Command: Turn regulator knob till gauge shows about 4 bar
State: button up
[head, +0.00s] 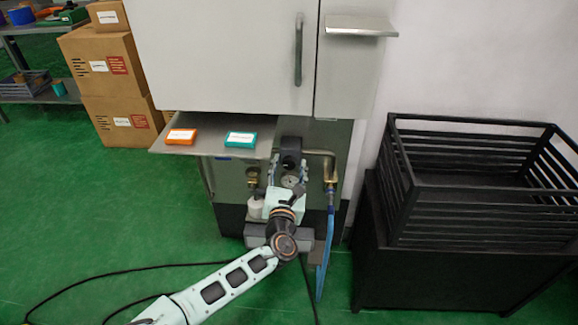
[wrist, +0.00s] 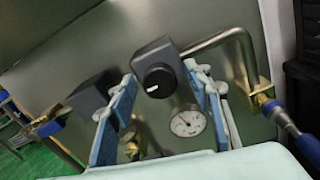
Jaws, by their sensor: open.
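The black regulator knob (wrist: 158,80), with a white mark on its face, sits at the front of a dark grey regulator body (wrist: 157,54). It also shows in the head view (head: 291,160). The round white gauge (wrist: 188,122) is just below it; its dark needle shows, but the numbers are too small to read. It also shows in the head view (head: 290,181). My gripper (wrist: 162,76) is open, with its blue-padded fingers apart to the left and right of the knob. I cannot tell whether either finger touches it. In the head view my gripper (head: 290,166) faces the panel.
A bent metal pipe (wrist: 222,38) leads right to a brass fitting (wrist: 262,98) with a blue hose (head: 326,250). A shelf (head: 215,148) above holds an orange box (head: 180,136) and a teal box (head: 240,139). A black slatted crate (head: 480,190) stands right.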

jog(key=s, duration=0.7)
jog(key=shift+s, duration=0.25)
jog(key=shift+a, duration=0.1)
